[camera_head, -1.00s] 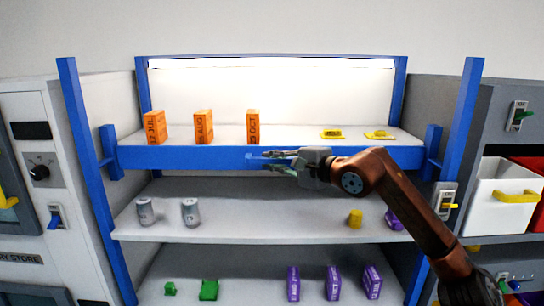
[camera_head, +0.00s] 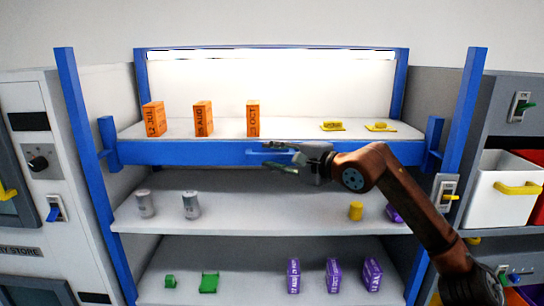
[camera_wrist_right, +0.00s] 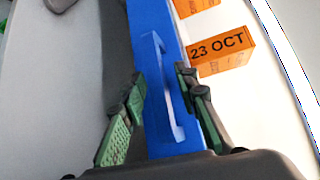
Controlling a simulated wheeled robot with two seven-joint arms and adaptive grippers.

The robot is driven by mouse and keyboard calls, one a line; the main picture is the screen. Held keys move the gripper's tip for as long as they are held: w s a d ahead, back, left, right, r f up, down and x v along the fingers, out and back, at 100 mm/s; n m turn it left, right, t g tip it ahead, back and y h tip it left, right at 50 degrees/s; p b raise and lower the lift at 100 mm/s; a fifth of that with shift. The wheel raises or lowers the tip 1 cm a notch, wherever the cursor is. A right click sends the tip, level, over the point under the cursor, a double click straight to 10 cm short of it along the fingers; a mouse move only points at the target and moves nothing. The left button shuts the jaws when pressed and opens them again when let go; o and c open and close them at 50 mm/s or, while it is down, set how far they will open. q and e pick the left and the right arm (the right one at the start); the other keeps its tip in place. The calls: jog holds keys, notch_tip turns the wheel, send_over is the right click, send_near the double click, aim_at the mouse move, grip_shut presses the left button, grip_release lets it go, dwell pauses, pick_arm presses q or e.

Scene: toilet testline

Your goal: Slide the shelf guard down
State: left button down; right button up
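The shelf guard (camera_head: 190,153) is a blue bar across the front of the top shelf, held between two blue side posts. A blue handle (camera_head: 270,150) stands out from its middle. My right gripper (camera_head: 285,158) is at the handle, coming from the right. In the right wrist view the handle (camera_wrist_right: 158,85) lies between its two green-padded fingers (camera_wrist_right: 162,100), which stand apart with gaps on both sides. The right gripper is open. My left gripper is not in view.
Orange boxes (camera_head: 203,118) and yellow items (camera_head: 332,126) stand on the top shelf behind the guard. Grey cans (camera_head: 190,205) and a yellow cylinder (camera_head: 355,211) are on the middle shelf. A switch panel (camera_head: 446,193) is right of the rack.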

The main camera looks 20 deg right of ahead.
jog(key=v, duration=1.2)
jog(key=shift+f, duration=0.15)
